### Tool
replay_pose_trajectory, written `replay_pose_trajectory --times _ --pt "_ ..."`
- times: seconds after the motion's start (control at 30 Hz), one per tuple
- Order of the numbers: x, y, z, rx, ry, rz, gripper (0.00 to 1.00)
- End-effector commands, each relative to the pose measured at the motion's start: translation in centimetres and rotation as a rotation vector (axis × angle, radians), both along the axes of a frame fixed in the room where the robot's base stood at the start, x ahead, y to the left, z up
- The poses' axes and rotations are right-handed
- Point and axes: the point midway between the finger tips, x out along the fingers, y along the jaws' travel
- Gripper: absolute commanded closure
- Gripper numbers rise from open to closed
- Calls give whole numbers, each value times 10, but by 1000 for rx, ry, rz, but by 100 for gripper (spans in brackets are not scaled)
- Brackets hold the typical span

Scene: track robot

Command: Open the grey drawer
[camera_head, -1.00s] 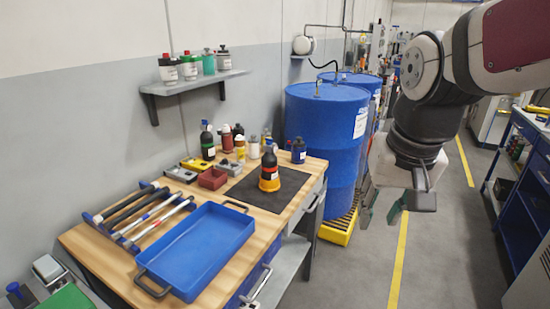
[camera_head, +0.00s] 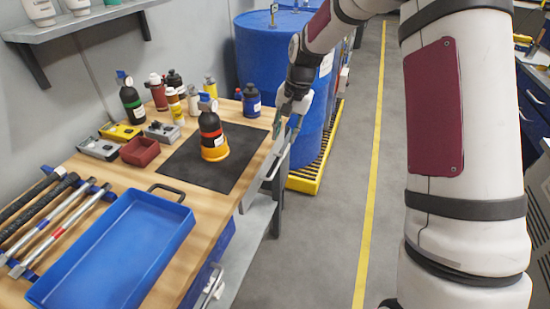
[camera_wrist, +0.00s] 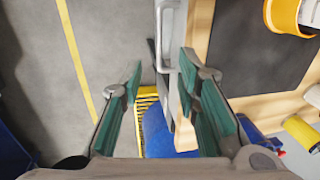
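The grey drawer (camera_head: 262,183) is under the right edge of the wooden workbench in the head view and looks shut. Its grey front and handle (camera_wrist: 170,35) show at the top middle of the wrist view, beside the tabletop edge. My gripper (camera_head: 285,122) is at the far end of the drawer front, pointing down. In the wrist view my gripper (camera_wrist: 161,76) is open, with green-padded fingers apart. The handle's near end lies between or just beyond the fingertips; I cannot tell whether they touch it. Part of the drawer front is hidden by the gripper in the head view.
The workbench (camera_head: 232,135) carries a blue tray (camera_head: 120,250), hammers, several bottles and a black mat (camera_head: 185,172). A blue drum (camera_head: 255,65) on a yellow grate (camera_head: 307,180) stands close behind my gripper. The floor (camera_head: 320,250) right of the bench is clear.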

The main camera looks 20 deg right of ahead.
Motion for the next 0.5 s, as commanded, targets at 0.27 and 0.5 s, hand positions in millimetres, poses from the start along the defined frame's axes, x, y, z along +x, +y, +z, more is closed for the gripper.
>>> replay_pose_trajectory --times 0.27,0.5 --pt "3 7 -43 1 6 3 70" --pt "8 14 -89 0 4 4 70"
